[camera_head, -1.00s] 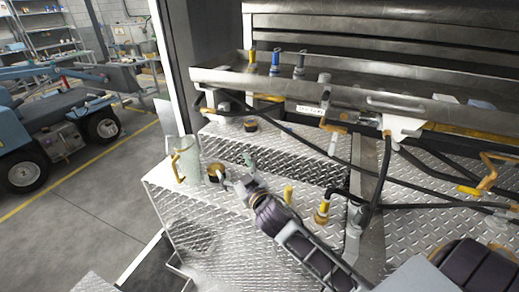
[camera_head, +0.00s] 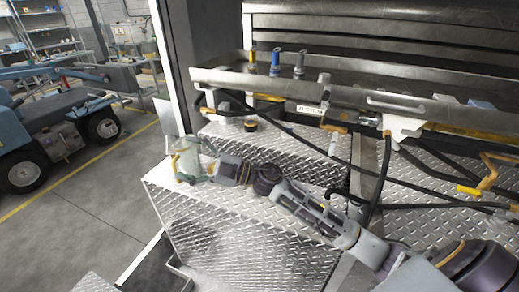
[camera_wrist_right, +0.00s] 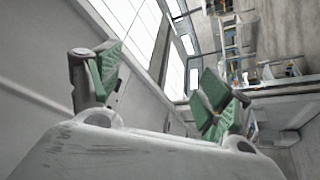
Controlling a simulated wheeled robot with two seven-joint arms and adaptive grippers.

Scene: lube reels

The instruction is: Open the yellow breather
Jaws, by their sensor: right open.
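A yellow-topped fitting (camera_head: 252,57) stands upright at the back on the metal tray, beside a blue one (camera_head: 275,62) and a grey one (camera_head: 299,63). I cannot tell for sure whether it is the yellow breather. My left gripper is not in view.
The diamond-plate box (camera_head: 250,235) has a clear front face. Black hoses (camera_head: 335,160) run across the top and to the right. The long metal tray (camera_head: 350,95) spans the back. A small dark and orange cap (camera_head: 250,125) stands below it. Open floor (camera_head: 100,200) lies left.

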